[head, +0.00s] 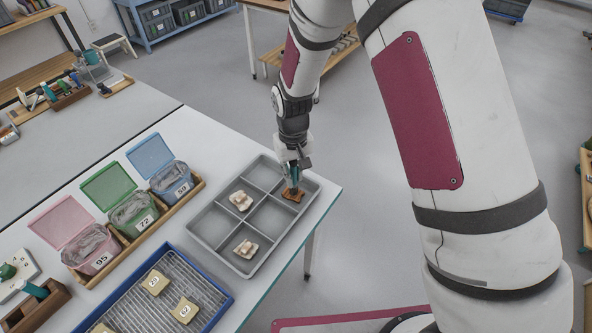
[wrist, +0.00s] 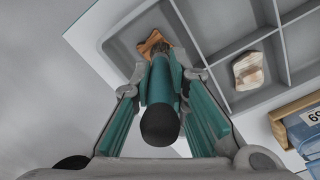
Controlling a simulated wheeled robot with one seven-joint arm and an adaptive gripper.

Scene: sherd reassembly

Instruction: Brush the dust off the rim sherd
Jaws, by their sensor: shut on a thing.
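My gripper (head: 293,166) is shut on a brush (wrist: 160,100) with a teal handle and a dark rounded end. The gripper is over the right part of a grey divided tray (head: 213,247). The brush points down, and its bristles (wrist: 161,47) are at an orange-brown sherd (head: 292,195), seeming to touch it. This sherd lies in the tray's right corner compartment and also shows in the wrist view (wrist: 150,42). The brush partly covers it, and I cannot make out dust on it. Two pale sherds lie in other compartments, one left of it (head: 241,201) and one nearer (head: 246,249).
Left of the tray, pink (head: 93,252), green (head: 133,214) and blue (head: 171,183) open-lidded tubs stand in a wooden holder. A blue-rimmed rack (head: 207,277) with several numbered tan pieces is in front. The table's right edge (head: 326,212) is close to the tray.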

